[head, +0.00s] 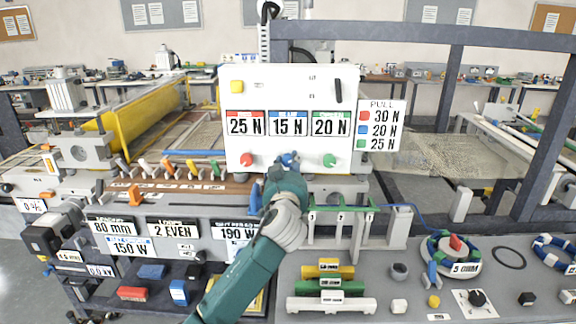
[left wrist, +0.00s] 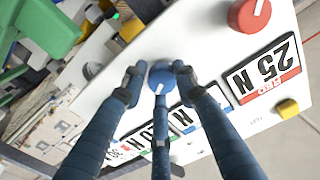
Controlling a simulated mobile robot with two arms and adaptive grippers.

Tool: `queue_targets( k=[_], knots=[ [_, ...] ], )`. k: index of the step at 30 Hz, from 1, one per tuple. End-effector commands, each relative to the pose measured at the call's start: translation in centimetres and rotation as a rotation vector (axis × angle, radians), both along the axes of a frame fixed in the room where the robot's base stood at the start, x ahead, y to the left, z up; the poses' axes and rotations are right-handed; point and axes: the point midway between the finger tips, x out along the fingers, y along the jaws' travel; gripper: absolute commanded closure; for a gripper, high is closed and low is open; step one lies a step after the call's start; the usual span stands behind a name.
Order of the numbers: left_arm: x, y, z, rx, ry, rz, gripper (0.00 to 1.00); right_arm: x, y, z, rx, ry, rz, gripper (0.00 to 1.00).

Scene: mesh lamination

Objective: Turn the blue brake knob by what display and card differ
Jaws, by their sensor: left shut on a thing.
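The white panel (head: 290,75) carries a red display reading 25 N (head: 245,123), a blue display reading 15 N (head: 288,123) and a green display reading 20 N (head: 331,123). The PULL card (head: 381,126) lists red 30 N, blue 20 N, green 25 N. My left gripper (head: 288,168) is at the blue brake knob (left wrist: 161,74), under the blue display. In the left wrist view its fingers (left wrist: 158,78) close around the knob, whose white pointer mark shows. In the head view the gripper mostly hides the knob. My right gripper is not in view.
The red knob (head: 246,159) is left of the blue one and the green knob (head: 329,160) right of it. A yellow button (head: 237,86) and a black lever (head: 338,91) are higher on the panel.

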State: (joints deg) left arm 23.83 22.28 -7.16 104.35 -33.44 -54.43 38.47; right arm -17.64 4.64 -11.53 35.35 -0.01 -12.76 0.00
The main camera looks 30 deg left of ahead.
Motion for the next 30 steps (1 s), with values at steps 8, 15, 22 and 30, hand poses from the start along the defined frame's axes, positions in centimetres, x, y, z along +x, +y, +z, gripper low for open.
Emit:
queue_targets(
  k=[8,15,22,30],
  knots=[
    [-0.1,0.1,-0.5,0.013,0.019,0.004,0.98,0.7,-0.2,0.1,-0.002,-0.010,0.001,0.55],
    [-0.1,0.1,-0.7,0.029,0.033,0.004,0.98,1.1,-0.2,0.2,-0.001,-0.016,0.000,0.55],
    [-0.1,0.2,-0.8,0.078,0.067,0.005,0.98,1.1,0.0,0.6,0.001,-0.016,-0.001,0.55],
    [-0.2,0.2,-0.8,0.230,0.165,0.004,0.98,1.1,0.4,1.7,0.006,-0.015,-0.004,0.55]
  ],
)
